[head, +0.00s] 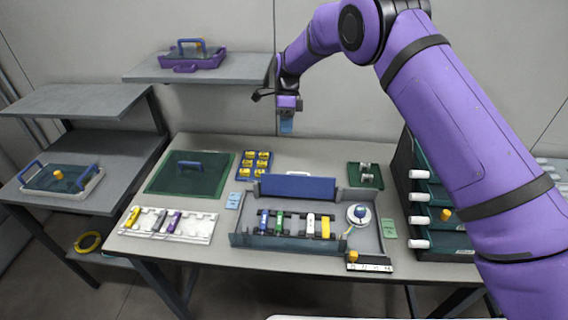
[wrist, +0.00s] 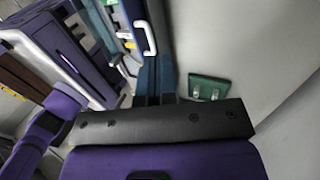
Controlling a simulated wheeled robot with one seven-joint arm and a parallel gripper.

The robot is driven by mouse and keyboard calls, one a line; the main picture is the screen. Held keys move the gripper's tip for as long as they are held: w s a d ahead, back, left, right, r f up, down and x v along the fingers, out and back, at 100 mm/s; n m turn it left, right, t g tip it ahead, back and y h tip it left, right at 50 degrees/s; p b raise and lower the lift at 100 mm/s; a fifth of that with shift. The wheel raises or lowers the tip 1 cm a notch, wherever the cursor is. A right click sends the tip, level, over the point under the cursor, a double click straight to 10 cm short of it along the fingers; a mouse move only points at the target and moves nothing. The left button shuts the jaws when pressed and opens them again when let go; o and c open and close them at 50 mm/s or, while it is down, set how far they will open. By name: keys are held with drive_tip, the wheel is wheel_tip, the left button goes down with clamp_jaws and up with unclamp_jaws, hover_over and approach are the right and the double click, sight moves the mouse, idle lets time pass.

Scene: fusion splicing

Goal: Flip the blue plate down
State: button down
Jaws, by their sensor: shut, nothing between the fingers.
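The blue plate (head: 291,186) stands raised along the back edge of the grey splicing tray (head: 372,236) in the head view. My gripper (head: 286,126) is above and behind the plate, clear of it, pointing down near the back wall. Its blue fingers are together and hold nothing. In the wrist view the fingers (wrist: 156,80) show past the dark wrist body.
The tray holds several coloured blocks and a round white-and-blue dial (head: 359,213). A green panel with a blue handle (head: 188,174) lies left. A yellow-item holder (head: 254,164) and small green tray (head: 365,175) flank the plate. A dark rack (head: 436,210) stands right.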

drive_tip(key=shift+f, duration=0.1)
approach(283, 183)
drive_tip(key=w+f, duration=0.3)
drive_tip(key=f, duration=0.1)
drive_tip(key=shift+s+f, duration=0.15)
drive_tip(key=shift+s, duration=1.85)
drive_tip(key=shift+s+a, duration=0.1)
